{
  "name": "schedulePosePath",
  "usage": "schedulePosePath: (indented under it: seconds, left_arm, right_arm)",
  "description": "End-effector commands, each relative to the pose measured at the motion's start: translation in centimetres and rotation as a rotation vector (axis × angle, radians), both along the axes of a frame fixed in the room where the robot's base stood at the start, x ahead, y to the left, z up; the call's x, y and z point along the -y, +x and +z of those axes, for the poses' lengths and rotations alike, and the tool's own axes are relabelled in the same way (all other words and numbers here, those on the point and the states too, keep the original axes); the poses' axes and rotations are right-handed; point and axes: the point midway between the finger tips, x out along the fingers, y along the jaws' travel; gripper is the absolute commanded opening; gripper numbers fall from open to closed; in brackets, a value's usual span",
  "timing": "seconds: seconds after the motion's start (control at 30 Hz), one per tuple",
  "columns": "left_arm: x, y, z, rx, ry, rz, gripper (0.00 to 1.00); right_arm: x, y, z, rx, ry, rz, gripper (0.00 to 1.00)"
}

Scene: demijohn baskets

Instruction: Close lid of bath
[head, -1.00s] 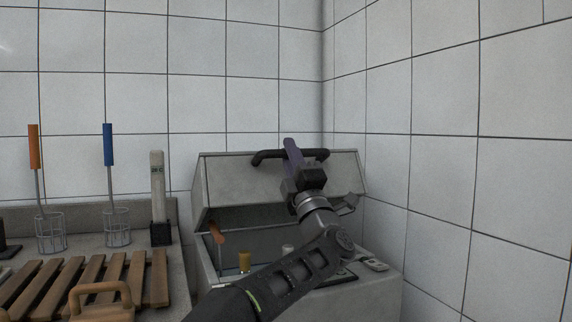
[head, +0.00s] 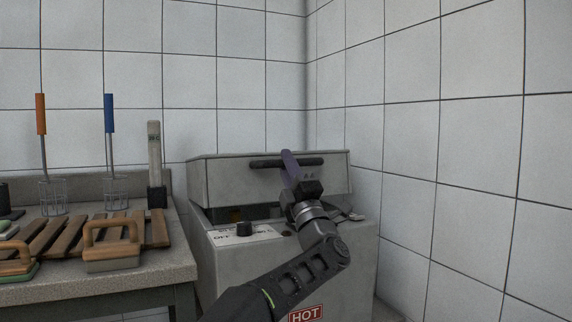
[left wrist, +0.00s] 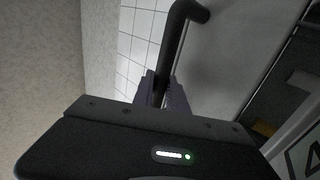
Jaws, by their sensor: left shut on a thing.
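The bath (head: 345,262) is a grey box in the corner with a control panel and a red HOT label on its front. Its grey lid (head: 222,177) is tilted and partly lowered, with a dark gap at the front left. A black bar handle (head: 262,164) runs along the lid's front face. My left gripper (head: 289,160) is shut on the handle. In the left wrist view its purple fingers (left wrist: 162,90) close around the black bar (left wrist: 178,38). My right gripper is not in view.
A bench (head: 172,265) at left holds a wooden slatted rack (head: 50,238), wooden-handled blocks (head: 112,250), and wire baskets (head: 116,193) with orange and blue handles. A tiled wall (head: 455,160) stands close at right.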

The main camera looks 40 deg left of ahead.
Motion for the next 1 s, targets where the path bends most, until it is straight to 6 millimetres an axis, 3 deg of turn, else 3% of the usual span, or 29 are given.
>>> schedulePosePath:
  seconds: [0.03,0.07,0.3,0.67,1.0]
  left_arm:
    - [-0.1,0.1,-0.1,-0.003,-0.002,0.001,0.0]
    - [-0.1,0.1,-0.1,-0.003,-0.002,0.001,0.2]
    - [-0.1,0.0,-0.1,-0.002,-0.001,0.001,0.39]
    - [0.3,-0.1,-0.3,-0.001,-0.001,0.001,0.39]
    - [3.6,-1.8,-3.4,-0.003,-0.001,-0.002,0.39]
  right_arm:
    - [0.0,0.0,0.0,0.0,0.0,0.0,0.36]
    - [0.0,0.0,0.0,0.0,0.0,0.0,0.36]
    - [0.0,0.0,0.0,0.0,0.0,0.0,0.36]
    - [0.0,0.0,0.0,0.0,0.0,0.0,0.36]
    - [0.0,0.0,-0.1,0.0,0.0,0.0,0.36]
